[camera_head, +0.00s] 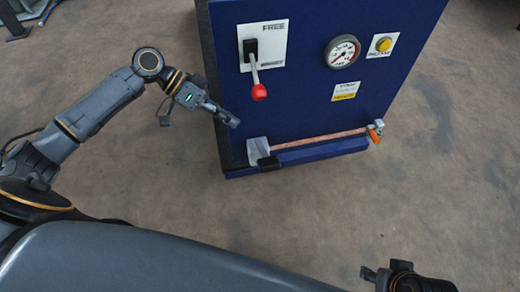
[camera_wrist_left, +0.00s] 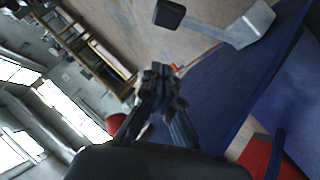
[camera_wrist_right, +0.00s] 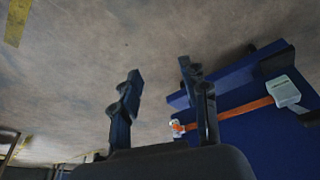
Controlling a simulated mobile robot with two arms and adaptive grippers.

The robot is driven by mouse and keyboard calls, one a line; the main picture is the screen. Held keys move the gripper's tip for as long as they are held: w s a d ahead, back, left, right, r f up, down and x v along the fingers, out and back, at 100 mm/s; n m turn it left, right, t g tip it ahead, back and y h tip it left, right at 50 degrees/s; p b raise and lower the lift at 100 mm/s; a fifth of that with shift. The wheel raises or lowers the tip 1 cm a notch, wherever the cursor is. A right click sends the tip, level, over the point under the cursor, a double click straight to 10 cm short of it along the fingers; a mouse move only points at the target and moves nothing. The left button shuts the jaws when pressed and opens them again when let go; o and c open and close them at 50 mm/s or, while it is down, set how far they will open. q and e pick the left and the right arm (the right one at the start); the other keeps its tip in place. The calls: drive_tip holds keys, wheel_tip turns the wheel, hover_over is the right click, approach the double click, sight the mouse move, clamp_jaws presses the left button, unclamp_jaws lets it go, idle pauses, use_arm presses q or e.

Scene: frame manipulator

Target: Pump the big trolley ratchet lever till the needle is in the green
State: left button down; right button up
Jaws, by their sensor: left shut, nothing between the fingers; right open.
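The blue trolley (camera_head: 310,105) has a lever on a white plate marked FREE. The lever has a black pivot, a metal rod and a red knob (camera_head: 259,92), and points down. A round gauge (camera_head: 342,52) is to its right; its needle is too small to read. My left gripper (camera_head: 235,122) is shut and empty, left of and below the red knob, apart from it. Its closed fingers show in the left wrist view (camera_wrist_left: 162,78). My right gripper (camera_head: 374,275) is low in the head view, away from the trolley; the right wrist view shows its fingers open and empty (camera_wrist_right: 161,72).
A yellow button (camera_head: 384,44) and a yellow-and-white label (camera_head: 345,91) are on the panel. A copper-coloured pipe (camera_head: 318,138) runs low across it, from a grey bracket (camera_head: 257,148) with a black pad to an orange-handled valve (camera_head: 374,135). Floor to the right is clear.

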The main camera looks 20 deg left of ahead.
use_arm(q)
drive_tip(key=b, duration=0.2)
approach(272, 160)
drive_tip(key=w+d, duration=0.2)
drive_tip(key=d, duration=0.1)
drive_tip(key=f, duration=0.1)
drive_tip(key=s+d+f, duration=0.1)
drive_tip(key=shift+d+f, duration=0.3)
drive_tip(key=shift+f, duration=0.1)
drive_tip(key=shift+s+d+f, duration=0.15)
drive_tip(key=shift+s+f, duration=0.1)
drive_tip(key=shift+f, duration=0.1)
use_arm(e)
drive_tip(key=shift+w+a+f+t, duration=0.15)
drive_tip(key=shift+w+f+t, duration=0.2)
drive_tip(key=shift+w, duration=0.2)
drive_tip(key=shift+w+a+f+t, duration=0.15)
drive_tip(key=shift+w+f+t, duration=0.15)
drive_tip(key=shift+w, duration=0.25)
use_arm(q)
drive_tip(key=shift+f, duration=0.1)
use_arm(e)
drive_tip(key=shift+s, duration=0.1)
